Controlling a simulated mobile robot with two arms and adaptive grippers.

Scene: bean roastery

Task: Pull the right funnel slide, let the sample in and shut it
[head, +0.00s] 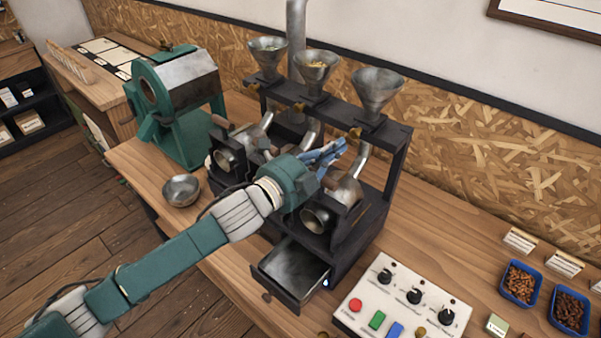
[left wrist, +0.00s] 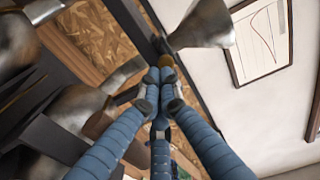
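The right funnel (head: 377,88) is a grey metal cone on the black rack; I see no beans in it. It also shows in the left wrist view (left wrist: 203,27). The brass knob (head: 355,132) of its slide sits under it at the rack's front edge. My left gripper (head: 342,147) has its blue fingers drawn together, tips just at this knob. In the left wrist view the knob (left wrist: 166,61) shows just beyond the tips; whether they touch it is unclear. A bent metal chute (head: 361,158) runs below the funnel into the right roaster drum (head: 316,217). My right gripper is out of view.
The middle funnel (head: 316,65) holds pale beans. The left funnel (head: 267,55) stands beside it. A drawer (head: 290,272) is open below the right drum. A control panel (head: 400,305), blue bean trays (head: 521,284) and a metal bowl (head: 181,190) are on the bench.

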